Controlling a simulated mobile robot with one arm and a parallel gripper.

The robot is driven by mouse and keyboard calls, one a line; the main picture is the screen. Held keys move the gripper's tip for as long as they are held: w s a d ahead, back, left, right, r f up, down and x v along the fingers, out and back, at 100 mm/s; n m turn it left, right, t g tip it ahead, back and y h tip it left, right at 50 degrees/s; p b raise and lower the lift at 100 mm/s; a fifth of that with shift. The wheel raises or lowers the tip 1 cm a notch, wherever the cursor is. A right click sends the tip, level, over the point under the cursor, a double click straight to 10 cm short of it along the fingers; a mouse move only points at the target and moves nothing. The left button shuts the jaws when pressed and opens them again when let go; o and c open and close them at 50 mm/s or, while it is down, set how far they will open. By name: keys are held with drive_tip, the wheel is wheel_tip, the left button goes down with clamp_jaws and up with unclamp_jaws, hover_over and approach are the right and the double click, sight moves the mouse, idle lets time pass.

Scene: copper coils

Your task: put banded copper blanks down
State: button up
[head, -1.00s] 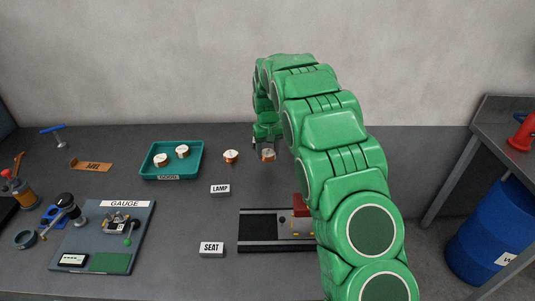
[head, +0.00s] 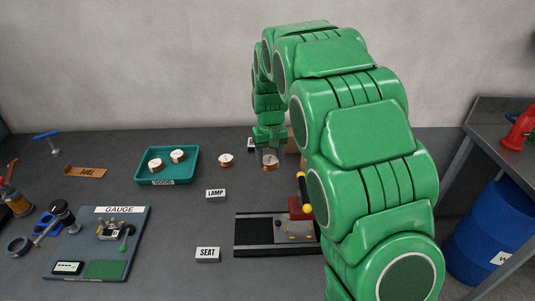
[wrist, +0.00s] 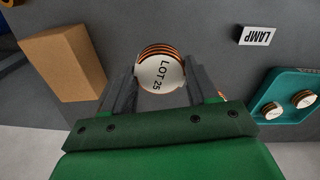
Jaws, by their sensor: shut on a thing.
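My gripper (head: 270,147) is shut on a copper blank (head: 270,163) at the back of the bench. In the wrist view this blank (wrist: 160,72) has a white top reading LOT 25 and orange and black bands, between my two fingers. Whether it touches the bench is unclear. Another blank (head: 226,160) stands on the bench to its left; in the wrist view it is mostly hidden behind a finger. Two more blanks, one at the left (head: 155,165) and one at the right (head: 177,157), stand in the teal GOOD tray (head: 167,181).
A cardboard box (wrist: 62,65) stands near my gripper, partly hidden by my arm in the head view. LAMP (head: 215,194) and SEAT (head: 207,254) signs, a black fixture (head: 262,248) and a gauge board (head: 75,245) are nearer. Bench between tray and signs is clear.

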drive_tip(key=shift+s+d+r, duration=0.1)
drive_tip(key=shift+s+r, duration=0.35)
drive_tip(key=shift+s, duration=0.35)
drive_tip(key=a+n, duration=0.3)
drive_tip(key=a, duration=2.5)
hover_over(175, 174)
drive_tip(key=shift+s+d+f, duration=0.1)
drive_tip(key=shift+f, duration=2.1)
drive_tip(key=shift+s+f, duration=0.1)
drive_tip(key=shift+f, duration=2.1)
drive_tip(key=shift+w+f, duration=0.15)
drive_tip(key=shift+f, duration=0.1)
drive_tip(key=shift+f, duration=1.5)
drive_tip(key=shift+f, duration=0.1)
